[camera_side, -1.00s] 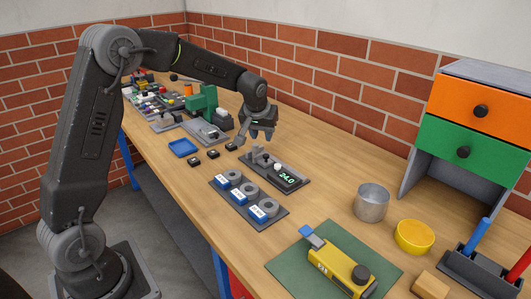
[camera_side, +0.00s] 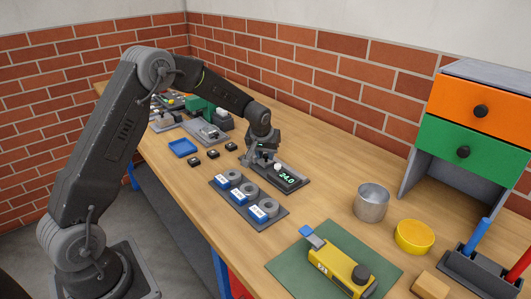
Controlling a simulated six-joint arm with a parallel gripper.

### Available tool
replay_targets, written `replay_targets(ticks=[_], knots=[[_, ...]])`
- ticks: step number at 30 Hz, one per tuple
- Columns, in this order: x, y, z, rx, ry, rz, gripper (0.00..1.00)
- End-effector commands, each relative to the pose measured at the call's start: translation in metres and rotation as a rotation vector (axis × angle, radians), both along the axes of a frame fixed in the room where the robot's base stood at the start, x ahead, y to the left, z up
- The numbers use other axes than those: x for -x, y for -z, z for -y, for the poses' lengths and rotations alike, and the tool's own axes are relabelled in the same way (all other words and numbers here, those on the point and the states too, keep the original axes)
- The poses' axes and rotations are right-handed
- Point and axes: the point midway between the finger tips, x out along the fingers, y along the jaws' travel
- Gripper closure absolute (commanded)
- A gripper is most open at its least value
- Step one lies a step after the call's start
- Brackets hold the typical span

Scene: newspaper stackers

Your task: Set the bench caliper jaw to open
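The bench caliper (camera_side: 284,176) is a dark grey base on the wooden bench, with a green lit display reading 24.0 at its right end. A small white knob (camera_side: 277,167) stands on it. My gripper (camera_side: 259,161) is low over the caliper's left end, just left of the white knob, and points down. The gripper hides the caliper's jaw area. Its fingers are too small and dark to tell whether they are open or touching anything.
A tray of grey rings with blue labels (camera_side: 239,202) lies in front of the caliper. A metal cup (camera_side: 370,203), yellow bowl (camera_side: 414,236) and yellow tool on a green mat (camera_side: 311,277) stand to the right. A blue tray (camera_side: 183,148) and small black blocks (camera_side: 213,154) lie left.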

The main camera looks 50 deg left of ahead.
Motion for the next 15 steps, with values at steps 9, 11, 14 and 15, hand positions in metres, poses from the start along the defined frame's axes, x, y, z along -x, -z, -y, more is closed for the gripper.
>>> replay_targets(ticks=[9,11,14,15], knots=[[0.0001,-0.0003,0.0002,0.0,0.0,0.0,1.0],[0.0001,-0.0003,0.0002,0.0,0.0,0.0,1.0],[0.0002,-0.0004,0.0002,0.0,0.0,0.0,1.0],[0.0002,-0.0004,0.0002,0.0,0.0,0.0,1.0]])
